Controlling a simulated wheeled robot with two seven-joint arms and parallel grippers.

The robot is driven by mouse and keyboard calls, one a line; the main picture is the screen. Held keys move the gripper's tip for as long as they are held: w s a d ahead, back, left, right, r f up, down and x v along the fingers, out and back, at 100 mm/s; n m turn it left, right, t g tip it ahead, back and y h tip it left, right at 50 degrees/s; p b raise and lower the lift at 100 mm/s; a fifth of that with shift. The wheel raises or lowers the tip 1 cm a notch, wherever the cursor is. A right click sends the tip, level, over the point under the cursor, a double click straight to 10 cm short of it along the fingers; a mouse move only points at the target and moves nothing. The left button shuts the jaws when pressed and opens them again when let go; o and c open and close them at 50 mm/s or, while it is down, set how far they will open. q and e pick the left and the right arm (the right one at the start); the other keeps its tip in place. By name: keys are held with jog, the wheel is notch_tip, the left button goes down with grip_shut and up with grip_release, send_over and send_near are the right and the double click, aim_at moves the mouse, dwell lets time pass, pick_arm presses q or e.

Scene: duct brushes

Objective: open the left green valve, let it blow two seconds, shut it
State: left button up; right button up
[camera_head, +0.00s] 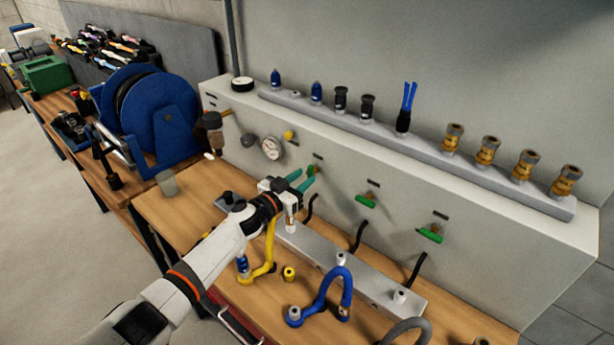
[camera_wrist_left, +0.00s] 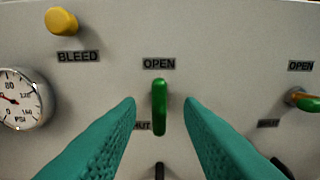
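The left green valve handle (camera_wrist_left: 159,106) stands upright below the OPEN label (camera_wrist_left: 159,64) in the left wrist view. It is partly hidden by my fingers in the head view (camera_head: 311,169). My left gripper (camera_head: 303,180) is open, its teal fingers (camera_wrist_left: 160,112) on either side of the handle, with a visible gap on both sides. The SHUT label (camera_wrist_left: 144,126) is partly covered by the left finger. The middle green valve (camera_head: 366,201) and right green valve (camera_head: 430,235) have handles lying sideways. My right gripper is not in view.
A pressure gauge (camera_head: 271,148) and a yellow BLEED knob (camera_head: 288,135) sit left of the valve. Below, a metal rail (camera_head: 330,262), a yellow hose (camera_head: 268,262) and a blue hose (camera_head: 330,290) occupy the bench. A blue reel (camera_head: 165,115) stands left.

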aim_at(313, 172)
pick_arm(q)
jog(key=shift+b+x, duration=0.3)
jog(key=shift+x, duration=1)
grip_shut()
jog(key=shift+m, duration=0.3)
jog(key=m, duration=0.3)
jog(key=shift+b, duration=0.4)
jog(key=shift+s+d+f+m+b, duration=0.1)
jog(key=shift+m+b, duration=0.3)
jog(key=shift+m, duration=1.3)
